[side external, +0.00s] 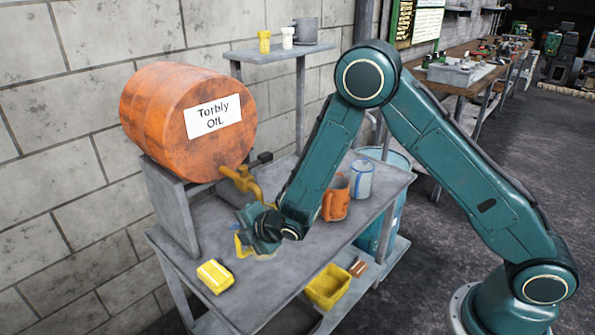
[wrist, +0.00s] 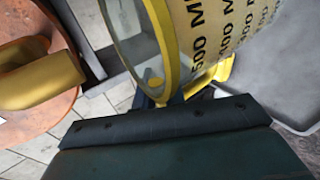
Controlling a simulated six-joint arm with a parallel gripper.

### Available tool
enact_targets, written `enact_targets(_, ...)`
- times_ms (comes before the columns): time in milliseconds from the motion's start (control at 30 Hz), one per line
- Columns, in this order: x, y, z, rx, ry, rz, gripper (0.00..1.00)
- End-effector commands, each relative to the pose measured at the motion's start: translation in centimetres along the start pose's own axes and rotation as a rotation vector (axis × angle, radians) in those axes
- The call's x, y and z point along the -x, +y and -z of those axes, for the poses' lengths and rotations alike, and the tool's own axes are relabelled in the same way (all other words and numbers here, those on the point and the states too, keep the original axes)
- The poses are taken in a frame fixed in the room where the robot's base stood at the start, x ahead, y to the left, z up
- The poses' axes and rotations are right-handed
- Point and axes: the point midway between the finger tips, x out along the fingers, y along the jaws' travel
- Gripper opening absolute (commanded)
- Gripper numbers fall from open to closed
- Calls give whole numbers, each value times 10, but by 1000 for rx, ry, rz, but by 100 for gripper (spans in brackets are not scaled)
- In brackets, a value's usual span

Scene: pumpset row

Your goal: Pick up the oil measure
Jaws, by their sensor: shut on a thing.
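The oil measure (wrist: 225,35) fills the upper middle of the wrist view. It has a yellow rim and a pale side with black "500 ML" lettering. In the side view only a yellow part of it (side external: 239,244) shows, left of my gripper (side external: 260,232); the rest is hidden behind the gripper. My gripper is shut on the measure, low over the grey bench top (side external: 290,262), below and in front of the barrel's brass tap (side external: 241,180). I cannot tell whether the measure touches the bench.
An orange oil barrel (side external: 165,105) lies on a stand at the left. An orange jug (side external: 335,200) and a white-blue can (side external: 361,180) stand right of my gripper. A yellow box (side external: 215,276) and a yellow bin (side external: 328,288) are nearer the front. A small shelf (side external: 280,54) holds cups behind.

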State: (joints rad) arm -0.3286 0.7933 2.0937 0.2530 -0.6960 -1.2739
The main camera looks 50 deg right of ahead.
Motion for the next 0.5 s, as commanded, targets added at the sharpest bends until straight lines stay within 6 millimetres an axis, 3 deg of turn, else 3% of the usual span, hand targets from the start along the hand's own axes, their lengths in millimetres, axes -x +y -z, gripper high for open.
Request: enact_targets(500, 14, 22, 0, 1, -1, -1, 0)
